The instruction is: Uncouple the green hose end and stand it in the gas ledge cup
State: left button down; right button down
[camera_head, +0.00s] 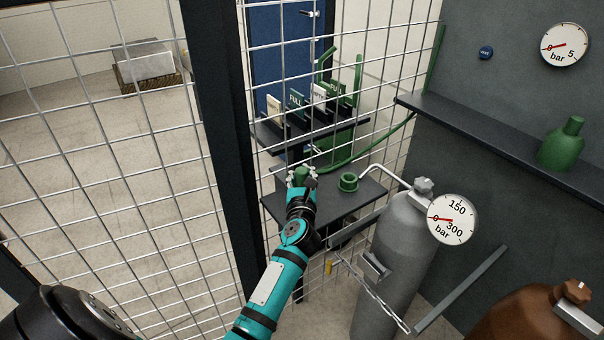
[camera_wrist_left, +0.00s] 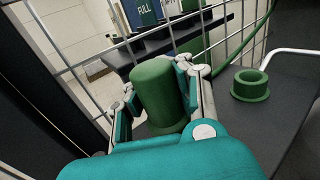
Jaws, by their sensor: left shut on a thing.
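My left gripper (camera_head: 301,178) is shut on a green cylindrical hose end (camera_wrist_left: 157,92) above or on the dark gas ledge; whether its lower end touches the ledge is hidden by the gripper. The hose end stands roughly upright between the fingers in the left wrist view, with a wider green rim at its foot. The green hose (camera_head: 372,144) runs from the right wall down toward the gripper; where it joins is hidden. An open green ring-shaped cup (camera_head: 348,182) stands on the ledge (camera_head: 336,201) to the right of the gripper, apart from it. It also shows in the left wrist view (camera_wrist_left: 250,85). My right gripper is out of view.
A wire mesh fence (camera_head: 190,190) stands close to the ledge on the left. A grey gas cylinder (camera_head: 392,262) with a pressure gauge (camera_head: 453,219) and bent pipe stands at right. A shelf with labelled cards (camera_head: 297,103) is behind. A brown cylinder (camera_head: 522,318) is at lower right.

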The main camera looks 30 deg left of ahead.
aim_at(302, 185)
pick_arm(q)
jog(key=shift+f+b, duration=1.6)
jog(key=shift+f, duration=0.35)
jog(key=c, duration=1.1)
grip_release()
jog(key=shift+c, duration=0.2)
jog(key=shift+s+d, duration=0.1)
jog(key=v, duration=1.1)
jog(key=shift+s+d, duration=0.2)
jog(key=shift+s, duration=0.15)
